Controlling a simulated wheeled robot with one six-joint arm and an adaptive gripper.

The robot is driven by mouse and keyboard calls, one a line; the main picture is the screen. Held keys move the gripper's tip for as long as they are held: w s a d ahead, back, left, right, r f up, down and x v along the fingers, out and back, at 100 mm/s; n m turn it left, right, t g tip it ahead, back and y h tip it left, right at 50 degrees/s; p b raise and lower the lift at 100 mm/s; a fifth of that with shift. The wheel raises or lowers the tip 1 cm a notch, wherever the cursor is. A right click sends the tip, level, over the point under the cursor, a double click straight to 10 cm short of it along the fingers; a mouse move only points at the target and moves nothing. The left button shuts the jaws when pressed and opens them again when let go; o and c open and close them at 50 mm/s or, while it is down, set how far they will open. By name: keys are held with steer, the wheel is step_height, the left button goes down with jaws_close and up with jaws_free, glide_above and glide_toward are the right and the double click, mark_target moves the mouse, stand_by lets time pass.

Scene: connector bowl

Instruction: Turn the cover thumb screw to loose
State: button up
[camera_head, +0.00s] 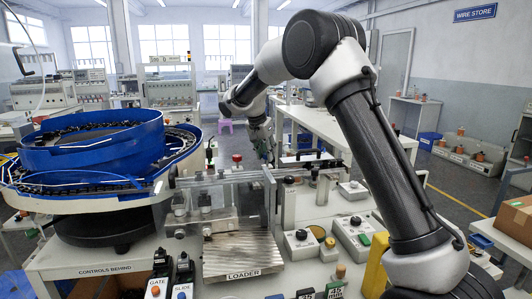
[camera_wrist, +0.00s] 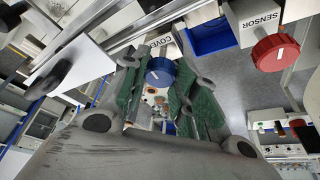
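The cover thumb screw is a round blue knob (camera_wrist: 160,72) with a white mark on its face, below a block labelled COVER (camera_wrist: 158,43) in the wrist view. My gripper (camera_wrist: 158,80) has its green-padded fingers on either side of the knob. The fingers stand apart, and I cannot make out firm contact with the knob. In the head view my gripper (camera_head: 265,148) is small, beyond the clear guard, and the blue knob cannot be made out there.
A red knob (camera_wrist: 275,52) on a block labelled SENSOR (camera_wrist: 258,22) is to the right in the wrist view. A metal rail (camera_wrist: 150,22) runs close by the cover block. In the head view, the blue bowl feeder (camera_head: 95,150) stands left and the loader plate (camera_head: 240,257) is in front.

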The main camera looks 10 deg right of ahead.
steer(key=shift+c, duration=1)
